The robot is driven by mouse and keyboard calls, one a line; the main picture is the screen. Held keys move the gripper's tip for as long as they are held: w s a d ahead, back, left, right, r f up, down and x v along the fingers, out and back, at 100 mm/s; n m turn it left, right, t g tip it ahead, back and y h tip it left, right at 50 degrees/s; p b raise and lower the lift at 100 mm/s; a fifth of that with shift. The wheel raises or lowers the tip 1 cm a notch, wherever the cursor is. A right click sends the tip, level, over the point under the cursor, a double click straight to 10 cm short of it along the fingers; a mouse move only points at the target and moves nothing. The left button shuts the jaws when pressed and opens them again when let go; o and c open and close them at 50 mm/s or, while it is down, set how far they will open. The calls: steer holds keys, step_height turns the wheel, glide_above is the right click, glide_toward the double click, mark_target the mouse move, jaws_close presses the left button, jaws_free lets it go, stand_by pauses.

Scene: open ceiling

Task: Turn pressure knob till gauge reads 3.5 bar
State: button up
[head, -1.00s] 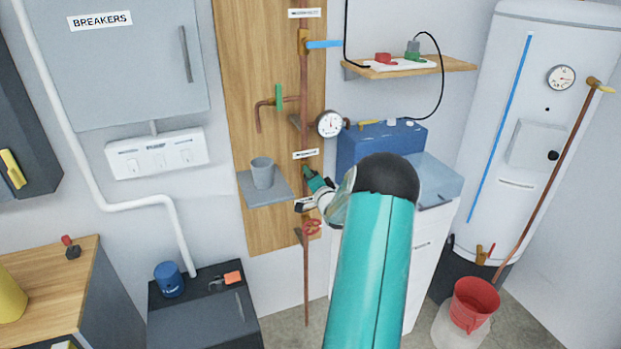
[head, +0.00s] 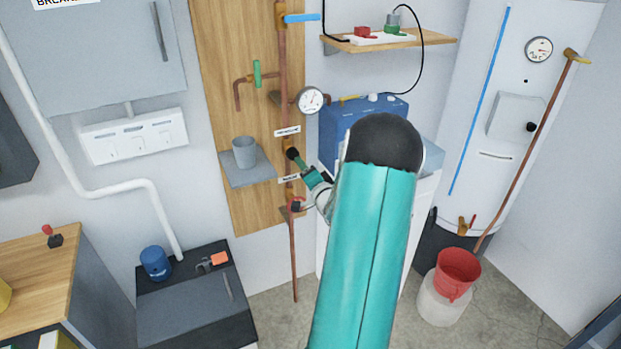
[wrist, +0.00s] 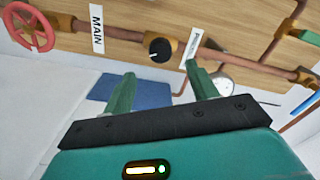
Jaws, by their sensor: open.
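The black pressure knob (wrist: 158,50) has a white pointer mark and sits on a brass body on the copper pipe, beside the pressure label (wrist: 190,52). In the head view the knob (head: 292,153) shows just at the tip of my gripper (head: 298,160). My gripper (wrist: 161,76) is open and empty, its two green fingers pointing toward the knob, which appears between and beyond the tips. Contact is not visible. The gauge (head: 310,100) is a white dial above the knob, its needle roughly upward; its scale is too small to read. In the wrist view a finger partly covers the gauge (wrist: 224,84).
The red valve wheel (wrist: 30,28) with the MAIN label (wrist: 96,22) is on the same pipe. A grey shelf (head: 248,170) with a cup (head: 245,152) juts out left of the knob. A blue box (head: 345,125) stands to the right.

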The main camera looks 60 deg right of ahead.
steer(key=v, duration=0.4)
stand_by(0.5)
steer(key=w+a+r+n+g+y, duration=0.2)
steer(key=w+a+r+n, duration=0.35)
steer(key=w+a, duration=0.35)
steer(key=a+r+n+g+y, duration=0.1)
steer(key=a+r+n+g, duration=0.15)
steer(key=a, duration=0.55)
steer(key=a+r+n+g, duration=0.1)
steer(key=a+r, duration=0.2)
steer(key=a, duration=0.4)
steer(key=s+a+r+n+g+y, duration=0.1)
steer(key=s+a+n+g+y, duration=0.1)
steer(key=s+a+n, duration=0.3)
steer(key=s+a+r+n+g+y, duration=0.2)
steer(key=s+a+n+y, duration=0.2)
steer(key=s+a, duration=0.9)
steer(key=a+n, duration=0.1)
steer(key=a, duration=0.7)
steer(key=shift+s+a, duration=0.25)
steer(key=shift+s, duration=0.1)
